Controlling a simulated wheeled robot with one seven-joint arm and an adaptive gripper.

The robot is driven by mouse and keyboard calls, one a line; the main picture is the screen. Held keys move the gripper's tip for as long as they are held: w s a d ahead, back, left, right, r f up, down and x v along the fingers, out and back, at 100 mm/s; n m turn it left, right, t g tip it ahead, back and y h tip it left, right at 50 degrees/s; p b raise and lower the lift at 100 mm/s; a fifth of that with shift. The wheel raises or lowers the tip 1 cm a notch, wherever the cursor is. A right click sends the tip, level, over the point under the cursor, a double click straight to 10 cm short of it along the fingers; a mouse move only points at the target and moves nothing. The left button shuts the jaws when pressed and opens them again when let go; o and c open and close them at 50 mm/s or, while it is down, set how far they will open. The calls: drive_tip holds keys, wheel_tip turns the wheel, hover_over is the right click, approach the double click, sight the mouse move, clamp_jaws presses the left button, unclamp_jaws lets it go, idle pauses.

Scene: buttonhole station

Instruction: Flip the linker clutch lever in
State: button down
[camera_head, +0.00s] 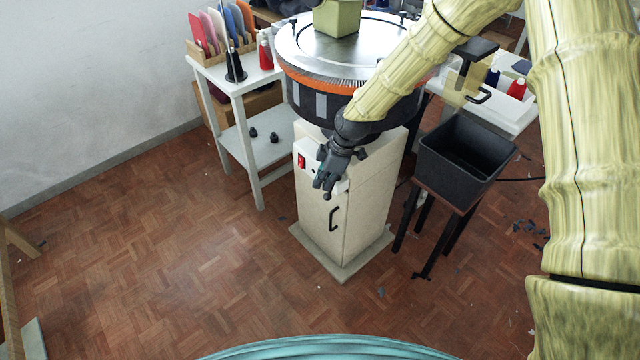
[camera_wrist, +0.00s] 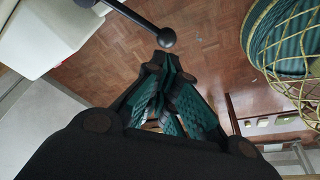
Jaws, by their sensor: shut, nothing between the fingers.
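The linker machine is a round metal dial (camera_head: 300,45) with an orange bristled rim on a beige cabinet (camera_head: 365,205). The clutch lever (camera_wrist: 134,16) is a thin dark rod with a black ball end (camera_wrist: 167,37), sticking out from a pale housing in the wrist view. In the head view a dark ball (camera_head: 327,196) shows just below my gripper (camera_head: 324,186), at the cabinet's upper front. My gripper is shut and empty. Its fingertips also show in the wrist view (camera_wrist: 172,64), close to the ball; I cannot tell whether they touch it.
A red switch (camera_head: 301,160) is on the cabinet front, above a door handle (camera_head: 333,218). A white side table (camera_head: 240,82) with cones stands left. A black bin (camera_head: 462,165) on a stand is close at right. Floor in front is mostly clear.

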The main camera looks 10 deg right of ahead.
drive_tip(key=v, duration=0.1)
drive_tip(key=p+v, duration=0.2)
drive_tip(key=v, duration=0.1)
drive_tip(key=shift+a, duration=0.35)
drive_tip(key=shift+d+r+p, duration=0.25)
drive_tip(key=shift+r+p, duration=0.2)
drive_tip(key=shift+r, duration=0.1)
drive_tip(key=s+d+f+m, duration=0.3)
drive_tip(key=s+f+m, duration=0.5)
drive_tip(key=s+f, duration=1.05)
drive_tip(key=s+d+f+m+h, duration=0.1)
drive_tip(key=s+d+m, duration=0.3)
drive_tip(key=s, duration=0.7)
drive_tip(key=s+d+f+m+h, duration=0.1)
drive_tip(key=s+d+m, duration=0.3)
drive_tip(key=s, duration=0.7)
drive_tip(key=shift+s+d+g+h, duration=0.3)
drive_tip(key=shift+s+d+h, duration=0.05)
drive_tip(key=shift+d+h, duration=0.45)
